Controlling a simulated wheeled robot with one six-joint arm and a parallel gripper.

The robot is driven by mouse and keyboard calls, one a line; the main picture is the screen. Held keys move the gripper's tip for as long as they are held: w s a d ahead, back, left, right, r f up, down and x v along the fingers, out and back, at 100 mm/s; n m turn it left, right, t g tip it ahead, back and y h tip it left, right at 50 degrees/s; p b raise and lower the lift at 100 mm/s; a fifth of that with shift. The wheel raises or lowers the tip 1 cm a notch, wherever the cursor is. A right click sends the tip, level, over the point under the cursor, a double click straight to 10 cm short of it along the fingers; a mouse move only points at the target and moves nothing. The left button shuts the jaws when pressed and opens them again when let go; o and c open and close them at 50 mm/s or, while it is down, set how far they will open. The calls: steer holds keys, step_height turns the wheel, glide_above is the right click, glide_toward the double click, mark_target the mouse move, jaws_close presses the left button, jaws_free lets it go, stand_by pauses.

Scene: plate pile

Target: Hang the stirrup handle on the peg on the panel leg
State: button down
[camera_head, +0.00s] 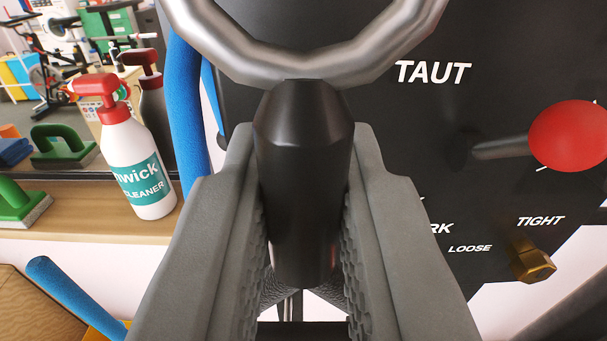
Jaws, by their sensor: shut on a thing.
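My gripper (303,150) is shut on the black grip (303,215) of the stirrup handle, with one grey finger on each side. A shiny metal loop (225,45) meets the far end of the grip. The loop's top runs out of the picture. The handle is in front of the dark panel (380,130), and I cannot tell the gap between them. I cannot make out a peg on a panel leg.
The panel carries a red ball knob (568,135) on a lever and a brass hex knob (530,262) at right. A blue padded tube (187,110) runs along its left. A spray bottle (138,160) and green-handled scrubbers (62,145) stand on a wooden shelf (90,213) at left.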

steer(key=shift+r, duration=0.2)
steer(key=shift+r, duration=0.75)
steer(key=shift+s, duration=0.1)
steer(key=s, duration=0.7)
steer(key=shift+s, duration=0.15)
stand_by(1.1)
stand_by(0.3)
steer(key=shift+s+f, duration=0.35)
steer(key=shift+s, duration=0.5)
steer(key=shift+s+f, duration=0.3)
steer(key=shift+s, duration=0.5)
steer(key=shift+s+f, duration=0.35)
steer(key=shift+s, duration=0.5)
